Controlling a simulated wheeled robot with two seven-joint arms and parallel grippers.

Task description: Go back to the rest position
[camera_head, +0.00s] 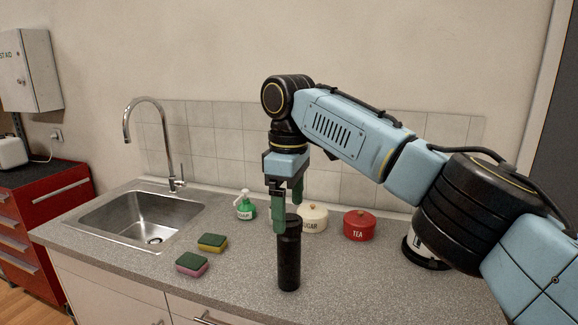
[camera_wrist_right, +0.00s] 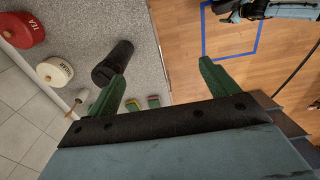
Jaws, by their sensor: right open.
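My right gripper (camera_head: 287,212) points straight down over the counter, its green fingers apart. In the head view the fingers overlap the top of a black cylinder (camera_head: 289,262) that stands upright on the counter. In the right wrist view, nothing lies between the fingers (camera_wrist_right: 160,84). There the black cylinder (camera_wrist_right: 113,63) shows beside the left-hand finger, outside the gap. Whether they touch I cannot tell.
A soap bottle (camera_head: 245,206), sugar jar (camera_head: 313,219) and red tea jar (camera_head: 359,226) stand behind. Two sponges, one yellow (camera_head: 212,243) and one pink (camera_head: 192,265), lie to the left near the sink (camera_head: 150,222). The counter's front right is clear.

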